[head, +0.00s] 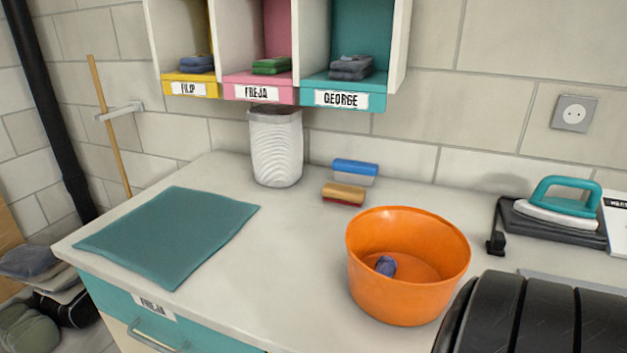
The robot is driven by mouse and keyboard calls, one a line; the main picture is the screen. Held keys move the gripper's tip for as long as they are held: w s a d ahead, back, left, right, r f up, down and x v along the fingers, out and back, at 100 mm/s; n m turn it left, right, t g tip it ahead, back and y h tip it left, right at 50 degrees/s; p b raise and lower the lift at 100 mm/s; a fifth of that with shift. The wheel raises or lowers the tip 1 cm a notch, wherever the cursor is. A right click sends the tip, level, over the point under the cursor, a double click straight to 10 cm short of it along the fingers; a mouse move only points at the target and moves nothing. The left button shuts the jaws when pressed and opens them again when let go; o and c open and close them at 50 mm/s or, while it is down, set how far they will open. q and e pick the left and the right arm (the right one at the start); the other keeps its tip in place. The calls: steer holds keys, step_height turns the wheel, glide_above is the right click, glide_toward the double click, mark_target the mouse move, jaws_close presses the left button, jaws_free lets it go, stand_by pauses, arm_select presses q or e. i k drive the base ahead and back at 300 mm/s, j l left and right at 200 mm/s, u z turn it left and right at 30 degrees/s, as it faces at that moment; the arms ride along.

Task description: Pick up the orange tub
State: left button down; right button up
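The orange tub (392,302) is a round, open tub standing upright on the white counter, right of the middle in the head view. A small blue-purple item (386,266) lies inside it on the bottom. A black ribbed part, which looks like a link of my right arm, fills the lower right corner and comes close to the tub's right side. Neither of my grippers shows in the head view, so I cannot see their state.
A teal mat (170,235) covers the counter's left part. A white ribbed bin (275,148), a blue brush (355,170) and a tan brush (344,193) stand behind the tub. A teal iron (566,198) is at right. Labelled cubbies (343,97) hang above. Counter between mat and tub is clear.

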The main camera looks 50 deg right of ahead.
mark_target(431, 253)
steer(key=z, duration=0.45)
steer(key=k+l+z, duration=0.15)
steer(key=z, duration=0.35)
steer(key=l+z, duration=0.1)
steer(key=z, duration=0.35)
steer(key=l+z, duration=0.1)
steer(key=z, duration=0.4)
steer(key=k+l, duration=0.05)
